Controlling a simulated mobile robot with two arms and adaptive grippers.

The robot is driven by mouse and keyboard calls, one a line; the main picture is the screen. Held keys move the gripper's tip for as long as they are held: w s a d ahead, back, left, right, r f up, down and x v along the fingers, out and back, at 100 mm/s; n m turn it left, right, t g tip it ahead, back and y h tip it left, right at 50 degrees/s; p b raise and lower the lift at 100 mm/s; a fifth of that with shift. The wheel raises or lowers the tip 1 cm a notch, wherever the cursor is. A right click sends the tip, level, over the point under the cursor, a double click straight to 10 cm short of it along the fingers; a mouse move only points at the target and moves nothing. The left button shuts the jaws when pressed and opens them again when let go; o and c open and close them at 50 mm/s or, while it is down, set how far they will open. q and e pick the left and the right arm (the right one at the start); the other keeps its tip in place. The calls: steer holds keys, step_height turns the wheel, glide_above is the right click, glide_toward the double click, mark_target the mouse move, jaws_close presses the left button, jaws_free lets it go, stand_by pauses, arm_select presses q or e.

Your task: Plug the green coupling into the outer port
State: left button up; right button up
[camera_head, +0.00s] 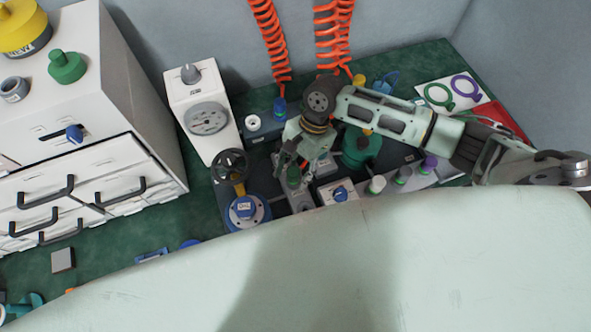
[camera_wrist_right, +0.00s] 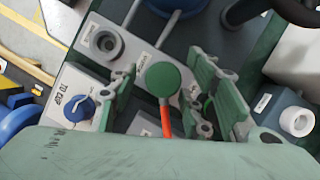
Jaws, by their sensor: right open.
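A round green part with an orange stem, which looks like the green coupling (camera_wrist_right: 163,79), sits between the spread fingers of my right gripper (camera_wrist_right: 172,100) in the right wrist view. A grey round port (camera_wrist_right: 103,41) with a dark opening lies up and left in the wrist view. A white-ringed port (camera_wrist_right: 297,121) lies at its right. I cannot tell which is the outer port. My left gripper is not seen.
A blue knob (camera_wrist_right: 80,107) marked "TO CUP" is left of the fingers in the wrist view. A handwheel (camera_head: 230,166) and a blue-flanged fitting (camera_head: 246,211) stand left of the gripper. A green canister (camera_head: 361,149) and capped fittings stand right. Orange coiled hoses (camera_head: 268,40) hang behind.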

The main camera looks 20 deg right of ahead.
steer(key=v, duration=1.2)
steer(key=shift+a, duration=0.1)
